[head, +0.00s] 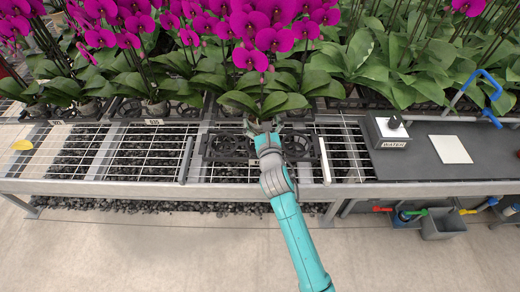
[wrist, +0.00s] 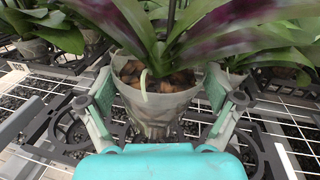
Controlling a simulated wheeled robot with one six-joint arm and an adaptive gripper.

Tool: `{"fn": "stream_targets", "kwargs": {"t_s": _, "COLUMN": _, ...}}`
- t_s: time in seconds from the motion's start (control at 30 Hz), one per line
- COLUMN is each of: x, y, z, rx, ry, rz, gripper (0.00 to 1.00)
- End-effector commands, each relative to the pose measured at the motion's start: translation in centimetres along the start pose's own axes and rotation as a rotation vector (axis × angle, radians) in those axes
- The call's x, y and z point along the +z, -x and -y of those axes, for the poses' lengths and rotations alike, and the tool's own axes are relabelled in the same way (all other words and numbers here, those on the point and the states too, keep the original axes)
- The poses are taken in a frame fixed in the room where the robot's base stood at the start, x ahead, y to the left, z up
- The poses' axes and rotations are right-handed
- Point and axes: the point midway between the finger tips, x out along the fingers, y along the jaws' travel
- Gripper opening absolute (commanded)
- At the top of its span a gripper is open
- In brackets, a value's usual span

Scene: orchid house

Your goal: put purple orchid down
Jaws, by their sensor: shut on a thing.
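The purple orchid (head: 262,45) has magenta blooms and broad green leaves. In the wrist view its translucent pot (wrist: 158,105) holds bark chips and stands about upright between the fingers. My gripper (head: 263,128) is shut on this pot, with one finger on each side. A black carrier tray (head: 228,148) with round openings lies on the wire bench under and around the pot. The pot's base is hidden, so I cannot tell whether it touches the tray.
Other potted magenta orchids (head: 150,85) stand close behind and to the left. At right are a white-topped box labelled WATER (head: 388,130), a white square (head: 451,149) and a blue clamp-like handle (head: 490,85).

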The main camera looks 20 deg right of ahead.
Motion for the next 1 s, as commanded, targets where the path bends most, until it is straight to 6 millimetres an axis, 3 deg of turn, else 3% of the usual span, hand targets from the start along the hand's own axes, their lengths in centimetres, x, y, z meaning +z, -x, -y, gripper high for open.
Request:
{"fn": "stream_targets", "kwargs": {"t_s": 0.13, "x": 0.5, "y": 0.1, "z": -0.1, "rx": 0.008, "ry": 0.002, "rz": 0.000, "gripper": 0.27}}
{"fn": "stream_targets", "kwargs": {"t_s": 0.4, "x": -3.6, "y": 0.1, "z": -0.6, "rx": 0.010, "ry": 0.004, "rz": -0.002, "gripper": 0.27}}
{"fn": "stream_targets", "kwargs": {"t_s": 1.0, "x": -8.5, "y": 0.1, "z": -1.2, "rx": 0.010, "ry": 0.002, "rz": 0.000, "gripper": 0.27}}
